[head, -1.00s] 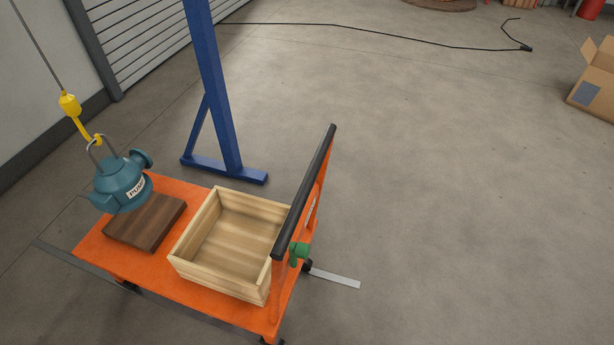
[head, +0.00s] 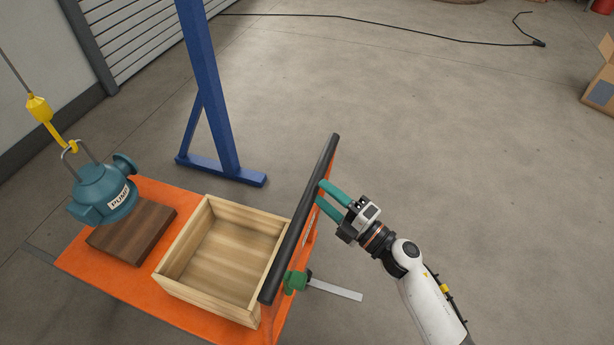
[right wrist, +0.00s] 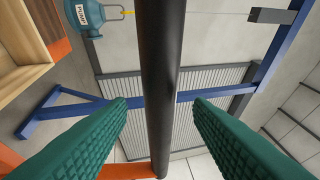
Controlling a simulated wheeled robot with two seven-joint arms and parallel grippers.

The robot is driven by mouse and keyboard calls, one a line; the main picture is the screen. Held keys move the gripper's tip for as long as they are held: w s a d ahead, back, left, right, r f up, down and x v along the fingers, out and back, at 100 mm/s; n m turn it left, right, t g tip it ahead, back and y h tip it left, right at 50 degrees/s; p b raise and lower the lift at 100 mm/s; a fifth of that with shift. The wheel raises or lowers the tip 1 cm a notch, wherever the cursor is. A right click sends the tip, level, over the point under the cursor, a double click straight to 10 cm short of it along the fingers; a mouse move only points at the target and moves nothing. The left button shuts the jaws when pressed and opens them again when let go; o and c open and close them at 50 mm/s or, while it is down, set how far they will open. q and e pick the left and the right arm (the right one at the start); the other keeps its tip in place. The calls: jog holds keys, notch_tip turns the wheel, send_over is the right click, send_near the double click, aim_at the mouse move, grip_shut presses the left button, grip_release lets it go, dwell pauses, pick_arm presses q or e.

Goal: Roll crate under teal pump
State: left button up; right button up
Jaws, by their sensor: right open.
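The teal pump (head: 103,193) hangs from a yellow hook (head: 40,108) at the left, over a dark wooden block (head: 132,231) on the orange cart (head: 75,262). The open, empty wooden crate (head: 168,284) sits on the cart, right of the block. The cart's black push handle (head: 300,220) rises at the crate's right side. My right gripper (head: 321,195) is open, its teal fingers close to the handle. In the right wrist view the handle (right wrist: 162,80) runs between the two spread fingers (right wrist: 160,105). Whether they touch it is unclear. My left gripper is not in view.
A blue post (head: 212,100) with a floor foot stands behind the cart. A green knob (head: 295,281) and a flat grey bar (head: 335,290) sit by the handle's lower end. A cardboard box (head: 600,90) is far right. Floor to the right is mostly clear.

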jog(key=x, duration=0.6)
jog(key=shift+p, duration=0.35)
jog(key=shift+c, duration=0.5)
grip_shut()
